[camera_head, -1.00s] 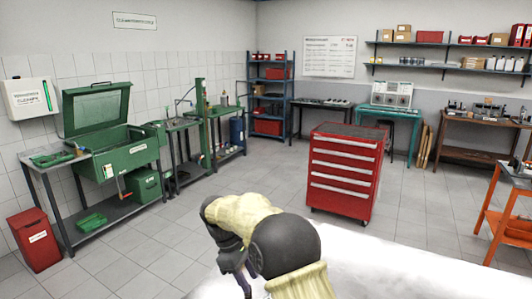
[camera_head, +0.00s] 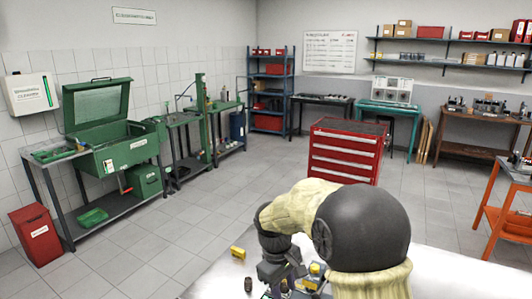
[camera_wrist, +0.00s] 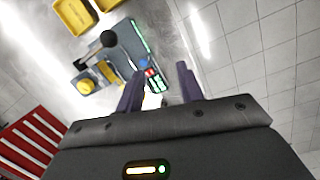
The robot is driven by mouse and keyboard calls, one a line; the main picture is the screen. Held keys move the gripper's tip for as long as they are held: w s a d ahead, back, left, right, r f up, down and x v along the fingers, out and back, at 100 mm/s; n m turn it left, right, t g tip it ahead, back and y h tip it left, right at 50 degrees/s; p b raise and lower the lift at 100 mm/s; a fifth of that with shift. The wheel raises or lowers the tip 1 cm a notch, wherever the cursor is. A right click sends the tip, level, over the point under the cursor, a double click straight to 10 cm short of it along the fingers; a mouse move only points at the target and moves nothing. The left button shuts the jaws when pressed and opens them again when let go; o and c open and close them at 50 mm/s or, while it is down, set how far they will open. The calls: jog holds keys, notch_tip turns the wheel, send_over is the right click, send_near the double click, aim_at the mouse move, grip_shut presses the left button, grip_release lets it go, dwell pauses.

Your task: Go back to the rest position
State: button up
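My arm, with cream covers and a large black joint, reaches over a white table top (camera_head: 440,280) at the bottom of the head view. My gripper (camera_wrist: 158,80) shows in the wrist view with two purple fingers well apart. I see nothing held between them. Beyond the fingers is a dark grey device (camera_wrist: 125,50) with a green strip, small coloured buttons, a black knob and a yellow part. In the head view my arm partly hides the objects on the table.
Yellow bins (camera_wrist: 75,15) stand by the device in the wrist view. A small yellow block (camera_head: 238,253) and a dark cylinder (camera_head: 248,284) are on the table. A red tool cabinet (camera_head: 343,152) stands behind it. An orange-framed bench (camera_head: 492,215) is right; open floor lies left.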

jog(key=s+d+f+m+t+y, duration=0.1)
jog(key=s+d+m+t, duration=0.2)
jog(key=s+d+m, duration=0.6)
jog(key=shift+s+d+f+y, duration=0.35)
jog(key=shift+s+d, duration=0.6)
jog(key=shift+s, duration=2.2)
